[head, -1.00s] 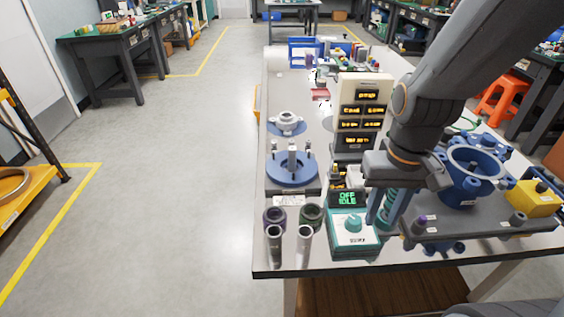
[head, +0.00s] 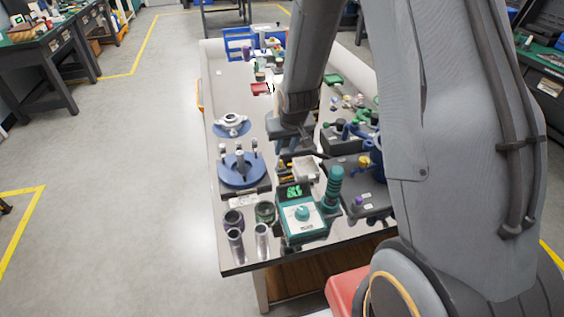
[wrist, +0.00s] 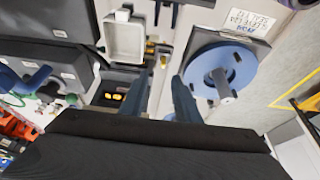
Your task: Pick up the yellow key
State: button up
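A small yellow item (head: 283,167), possibly the yellow key, lies among dark parts behind the teal control box (head: 302,214). In the wrist view small yellow pieces (wrist: 151,47) show beside a pale grey box; they are too small to tell which is the key. My gripper (head: 292,150) is over the middle of the bench, between the blue round fixture (head: 241,170) and the pale box (head: 305,168). In the wrist view its two fingers (wrist: 160,88) are apart with nothing between them. The arm hides part of the bench in the head view.
The blue round fixture also shows close to the right finger in the wrist view (wrist: 220,70). Metal cylinders (head: 262,240) stand at the near left bench corner. A teal coil (head: 333,188) stands beside the control box. Open floor (head: 130,200) lies to the left.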

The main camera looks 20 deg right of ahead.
aim_at(281, 161)
jog(key=x, duration=0.3)
jog(key=shift+a+f+b, duration=0.1)
jog(key=shift+f+b, duration=0.25)
jog(key=shift+f, duration=0.05)
jog(key=shift+a+p+x, duration=0.2)
jog(key=shift+p+x, duration=0.45)
jog(key=shift+x, duration=1.35)
grip_shut()
